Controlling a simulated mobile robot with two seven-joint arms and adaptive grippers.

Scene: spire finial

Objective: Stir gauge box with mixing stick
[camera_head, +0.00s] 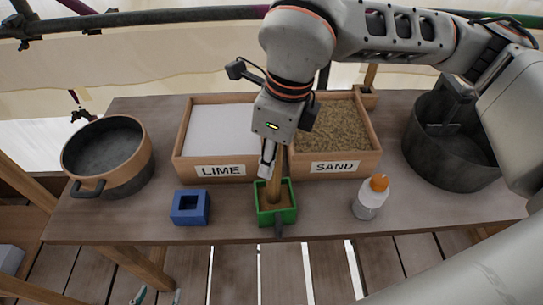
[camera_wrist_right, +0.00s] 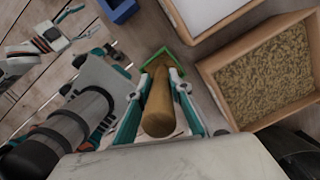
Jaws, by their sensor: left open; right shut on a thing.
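The gauge box (camera_head: 289,215) is a small green open box at the table's front middle, with brownish material inside. The wooden mixing stick (camera_head: 276,190) stands nearly upright with its lower end inside the box. My right gripper (camera_head: 270,172) is above the box and shut on the stick. In the right wrist view the stick (camera_wrist_right: 158,117) lies between the fingers and reaches toward the green box (camera_wrist_right: 172,57). The stick's tip is hidden inside the box. My left gripper (camera_head: 157,297) shows only its fingertips at the bottom left, apart and empty, off the table's front edge.
A blue box (camera_head: 190,208) stands left of the gauge box, and a white bottle with orange cap (camera_head: 371,197) right. Behind are the LIME tray (camera_head: 180,151) and SAND tray (camera_head: 374,148). A pot (camera_head: 107,157) stands far left, a dark bucket (camera_head: 450,158) far right.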

